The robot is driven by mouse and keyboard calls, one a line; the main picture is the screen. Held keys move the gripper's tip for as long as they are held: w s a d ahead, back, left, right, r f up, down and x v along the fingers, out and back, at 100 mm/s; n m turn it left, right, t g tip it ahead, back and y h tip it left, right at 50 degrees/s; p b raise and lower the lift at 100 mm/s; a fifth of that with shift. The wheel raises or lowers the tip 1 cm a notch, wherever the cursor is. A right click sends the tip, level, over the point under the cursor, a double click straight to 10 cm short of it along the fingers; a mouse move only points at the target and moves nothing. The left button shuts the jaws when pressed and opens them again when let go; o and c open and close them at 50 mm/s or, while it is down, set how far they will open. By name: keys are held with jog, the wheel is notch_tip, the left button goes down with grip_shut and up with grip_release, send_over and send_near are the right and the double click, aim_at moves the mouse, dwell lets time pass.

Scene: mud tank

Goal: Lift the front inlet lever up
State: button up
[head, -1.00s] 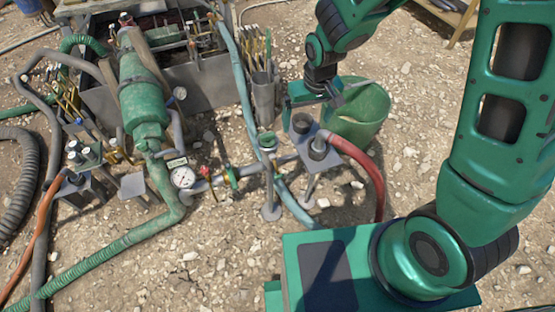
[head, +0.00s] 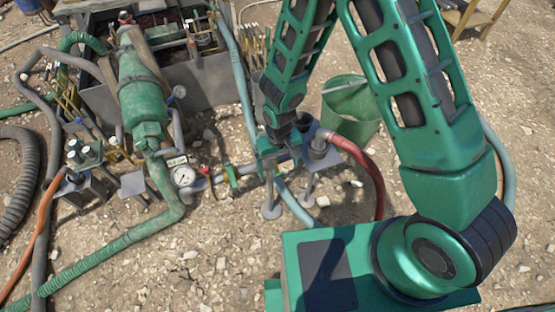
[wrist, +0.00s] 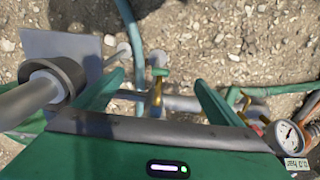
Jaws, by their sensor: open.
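A valve lever with a green top (wrist: 160,72) and a brass-coloured stem (wrist: 155,97) shows in the wrist view between my two fingers, beyond their tips; no label marks it as the front inlet lever. My gripper (wrist: 157,88) is open, with one green finger on each side of this lever and no visible contact. In the head view my gripper (head: 277,160) points down over the right end of the grey pipe (head: 243,169) and hides that valve. A second green lever (head: 232,176) stands on the same pipe to the left, and also shows in the wrist view (wrist: 232,96).
A grey stand (head: 320,150) with a red hose (head: 368,165) is close on the right; its plate (wrist: 62,48) and pipe fill the wrist view's left. A pressure gauge (head: 183,177) and red lever (head: 206,170) lie left. A green bucket (head: 350,110) stands behind.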

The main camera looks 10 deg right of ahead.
aim_at(280, 175)
jog(key=shift+f, duration=3.2)
jog(key=c, duration=2)
jog(key=shift+r, duration=0.2)
jog(key=shift+s+d+r, duration=0.1)
jog(key=shift+s+r, duration=0.3)
jog(key=shift+r, duration=0.1)
